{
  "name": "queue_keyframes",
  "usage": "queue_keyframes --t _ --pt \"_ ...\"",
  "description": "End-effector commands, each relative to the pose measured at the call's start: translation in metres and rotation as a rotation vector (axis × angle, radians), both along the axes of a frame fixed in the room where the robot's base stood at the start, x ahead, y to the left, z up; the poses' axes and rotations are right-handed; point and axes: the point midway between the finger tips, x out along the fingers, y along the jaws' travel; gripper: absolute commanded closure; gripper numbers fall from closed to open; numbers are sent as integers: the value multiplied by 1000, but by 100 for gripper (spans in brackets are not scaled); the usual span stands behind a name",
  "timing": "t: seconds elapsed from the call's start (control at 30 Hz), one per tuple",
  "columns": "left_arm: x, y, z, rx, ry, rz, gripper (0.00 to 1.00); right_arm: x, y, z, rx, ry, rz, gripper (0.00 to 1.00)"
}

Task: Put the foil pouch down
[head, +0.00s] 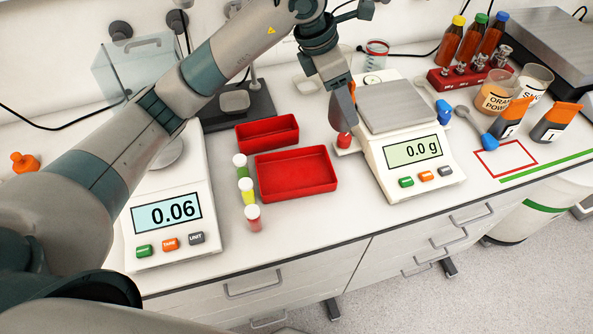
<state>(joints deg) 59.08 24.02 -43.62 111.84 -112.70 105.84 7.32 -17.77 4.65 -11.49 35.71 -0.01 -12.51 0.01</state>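Two grey pouch-like packs with orange tops stand on the bench at the right, a left one (511,118) and a right one (556,122). They are the only pouch-like things I see, and I cannot tell if either is the foil pouch. My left gripper (343,128) points down beside the left edge of the right-hand scale (417,155), far from both packs. A small red thing (343,140) shows at its fingertips. I cannot tell whether the fingers grip it. My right gripper is not in view.
A red outlined rectangle (486,166) on the bench is empty. Red trays (297,190), small capped vials (246,190) and another scale (165,213) stand left. Brown bottles (470,45), two beakers (496,93) and a blue-ended spoon (479,130) crowd the right.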

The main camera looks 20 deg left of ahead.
Motion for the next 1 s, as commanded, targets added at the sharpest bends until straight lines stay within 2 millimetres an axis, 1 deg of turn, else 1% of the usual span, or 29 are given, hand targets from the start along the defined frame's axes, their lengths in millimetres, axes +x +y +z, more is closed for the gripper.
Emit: queue_keyframes --t 0.17,0.33,0.47,0.8,1.0 --pt "-1 1 0 -1 0 0 76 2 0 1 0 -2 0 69" --pt "-10 9 -7 0 2 1 76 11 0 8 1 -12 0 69" --pt "-25 20 -16 1 3 -1 76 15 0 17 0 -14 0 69" --pt "-67 52 -47 1 3 0 76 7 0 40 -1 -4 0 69" --pt "-85 67 -63 0 2 1 76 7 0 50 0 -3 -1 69"
